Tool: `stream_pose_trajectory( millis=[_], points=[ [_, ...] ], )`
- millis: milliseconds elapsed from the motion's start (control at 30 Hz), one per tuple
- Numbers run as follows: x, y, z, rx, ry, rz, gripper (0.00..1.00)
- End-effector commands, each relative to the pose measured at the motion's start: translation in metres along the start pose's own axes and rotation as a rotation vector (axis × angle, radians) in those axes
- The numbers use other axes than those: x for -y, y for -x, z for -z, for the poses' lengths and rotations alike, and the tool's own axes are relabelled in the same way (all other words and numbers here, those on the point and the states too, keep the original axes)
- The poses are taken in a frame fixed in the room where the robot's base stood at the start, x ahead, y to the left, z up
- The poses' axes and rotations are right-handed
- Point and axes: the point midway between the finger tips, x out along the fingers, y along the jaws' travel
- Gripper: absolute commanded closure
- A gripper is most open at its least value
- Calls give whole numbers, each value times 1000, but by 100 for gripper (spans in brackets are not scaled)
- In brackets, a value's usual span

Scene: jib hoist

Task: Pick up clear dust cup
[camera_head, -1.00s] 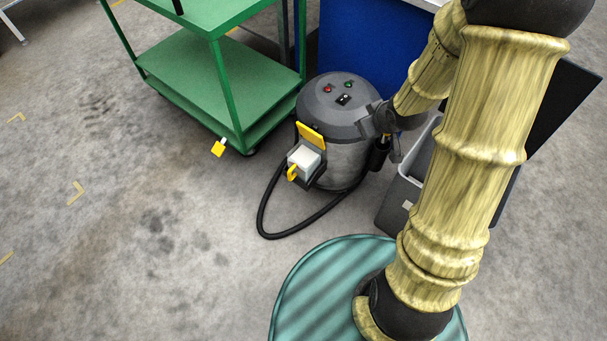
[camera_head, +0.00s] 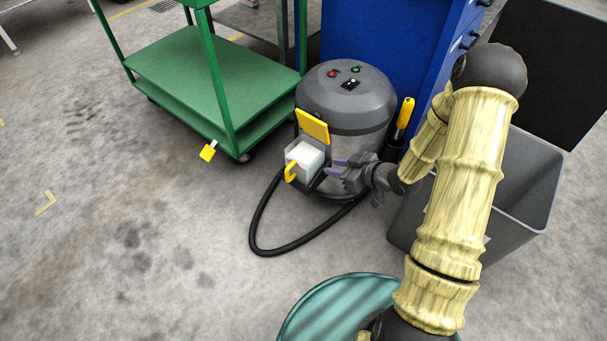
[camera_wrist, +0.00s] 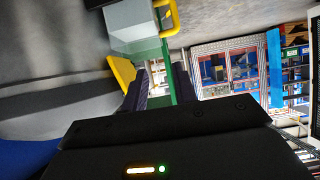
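The clear dust cup (camera_head: 306,156), a whitish see-through box with a yellow handle (camera_head: 290,171), sits at the front of the grey vacuum (camera_head: 345,100), below a raised yellow flap (camera_head: 312,125). Whether a finger touches the cup or handle cannot be told.
A black hose (camera_head: 255,225) loops on the floor. A blue cabinet (camera_head: 385,50) stands behind, and a grey bin (camera_head: 525,180) is right. The left floor is clear.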

Motion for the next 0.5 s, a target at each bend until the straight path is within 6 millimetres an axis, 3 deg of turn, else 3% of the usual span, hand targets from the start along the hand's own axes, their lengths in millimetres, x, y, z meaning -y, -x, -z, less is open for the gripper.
stream_pose_trajectory(
  millis=[367, 500],
  points=[
    [1, -2, 0, -7, 2, 4, 72],
    [1, -17, -2, -8, 4, 6, 72]
  ],
)
